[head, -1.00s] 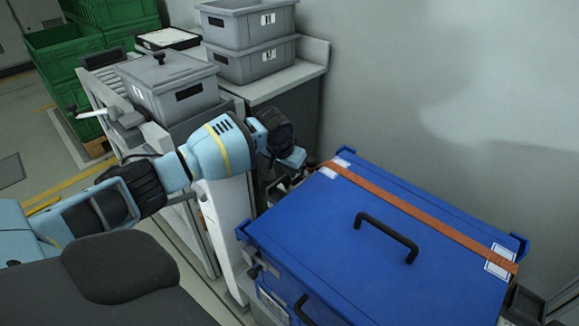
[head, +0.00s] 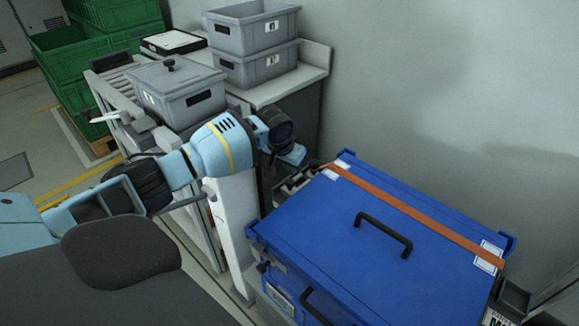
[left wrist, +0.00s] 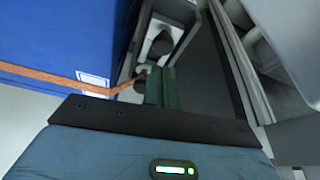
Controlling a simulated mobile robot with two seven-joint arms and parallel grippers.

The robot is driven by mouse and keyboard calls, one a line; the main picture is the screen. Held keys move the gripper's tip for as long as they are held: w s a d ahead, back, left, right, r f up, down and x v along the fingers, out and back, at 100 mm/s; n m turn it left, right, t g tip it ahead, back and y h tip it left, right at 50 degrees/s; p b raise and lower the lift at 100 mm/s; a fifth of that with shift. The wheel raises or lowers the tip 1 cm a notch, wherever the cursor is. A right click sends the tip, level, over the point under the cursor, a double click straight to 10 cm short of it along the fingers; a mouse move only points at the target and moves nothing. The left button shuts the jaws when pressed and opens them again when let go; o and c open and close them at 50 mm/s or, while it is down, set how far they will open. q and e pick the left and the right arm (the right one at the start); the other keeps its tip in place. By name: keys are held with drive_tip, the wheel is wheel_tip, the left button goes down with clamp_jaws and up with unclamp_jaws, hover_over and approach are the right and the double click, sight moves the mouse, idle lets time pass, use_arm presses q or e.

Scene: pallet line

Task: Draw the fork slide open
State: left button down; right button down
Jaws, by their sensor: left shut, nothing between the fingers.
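My left gripper (head: 296,160) hangs by the far left corner of a big blue lidded case (head: 340,240), pointing down beside the case. In the left wrist view its green fingers (left wrist: 160,90) are shut with nothing between them. Past the fingertips is a grey bracket-like part (left wrist: 190,12) with dark round pieces; in the head view grey and black hardware (head: 291,185) shows partly behind the case. I cannot tell for sure whether this is the fork slide, or whether the fingers touch it. My right gripper is not in view.
An orange strap (head: 410,212) crosses the case's lid, which has a black handle (head: 384,232). A grey lidded bin (head: 175,92) stands on the rack at left, with stacked grey bins (head: 255,65) behind. Green crates (head: 75,52) stand far left. A wall closes the right side.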

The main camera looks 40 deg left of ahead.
use_arm(q)
drive_tip(key=p+v, duration=0.5)
drive_tip(key=v, duration=0.1)
drive_tip(key=shift+w, duration=0.15)
idle(0.4)
